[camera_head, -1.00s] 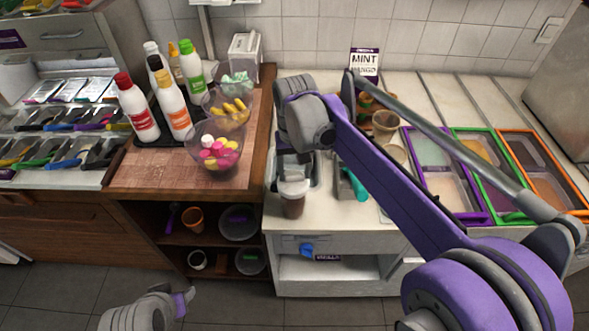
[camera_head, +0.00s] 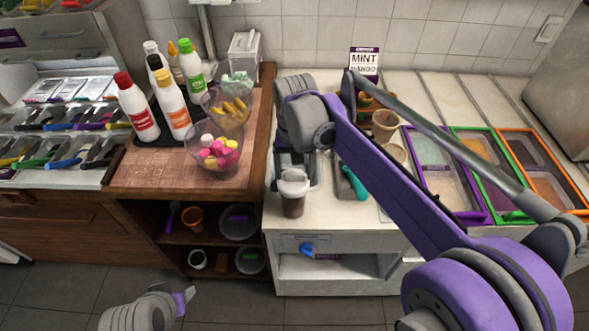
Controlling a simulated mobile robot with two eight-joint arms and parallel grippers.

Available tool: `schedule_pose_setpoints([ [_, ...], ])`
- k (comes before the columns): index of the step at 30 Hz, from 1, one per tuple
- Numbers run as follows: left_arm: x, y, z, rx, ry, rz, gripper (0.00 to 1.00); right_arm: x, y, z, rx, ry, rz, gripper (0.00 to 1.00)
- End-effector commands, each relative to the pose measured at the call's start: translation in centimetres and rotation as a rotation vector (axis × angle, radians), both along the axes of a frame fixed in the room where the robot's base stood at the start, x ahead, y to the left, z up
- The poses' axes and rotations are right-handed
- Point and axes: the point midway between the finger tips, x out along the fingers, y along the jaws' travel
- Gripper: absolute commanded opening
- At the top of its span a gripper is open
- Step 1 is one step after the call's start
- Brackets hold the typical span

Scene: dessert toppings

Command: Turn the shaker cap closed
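A shaker-like cup (camera_head: 293,193) with a pale grey, partly see-through cap and dark brown contents stands upright at the front left of the white counter. Whether its cap is turned closed is too small to tell. My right arm comes in from the right, and the grey end of it, with my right gripper (camera_head: 305,125), is above and behind the cup in the picture. Its fingers are hidden or not distinct, and I see no clear contact with the cup. My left gripper (camera_head: 184,299) is low at the bottom left, away from the counter, with only a purple-tipped part showing.
Several bottles (camera_head: 172,106) and bowls of candy (camera_head: 215,157) and bananas (camera_head: 228,110) stand on the wooden counter at left. A teal-handled tool (camera_head: 354,185) lies right of the cup. Brown cups (camera_head: 385,124) and framed topping bins (camera_head: 448,185) fill the right. Shelves are below.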

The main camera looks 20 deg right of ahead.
Motion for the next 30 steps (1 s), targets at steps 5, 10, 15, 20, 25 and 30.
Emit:
schedule_pose_setpoints([
  [5, 0.0, 0.0, 0.0, 0.000, 0.000, 0.000, 0.50, 0.0, 0.0, 0.0, 0.000, 0.000, 0.000, 0.95],
  [10, 0.0, 0.0, 0.0, 0.000, 0.000, 0.000, 0.50, 0.0, 0.0, 0.0, 0.000, 0.000, 0.001, 0.95],
  [15, 0.1, 0.0, 0.2, 0.000, -0.001, 0.000, 0.50, 0.0, 0.0, 1.4, 0.000, 0.000, 0.001, 0.95],
  [20, 0.2, 0.0, 0.5, 0.000, -0.003, 0.000, 0.50, 0.0, 0.0, 4.6, 0.000, -0.001, 0.001, 0.95],
  [25, 0.3, 0.0, 0.8, 0.000, -0.006, 0.000, 0.50, 0.0, 0.0, 8.0, 0.000, -0.001, 0.001, 0.95],
  [30, 0.4, 0.0, 1.1, 0.000, -0.008, 0.000, 0.50, 0.0, 0.0, 10.1, 0.000, -0.001, 0.001, 0.95],
])
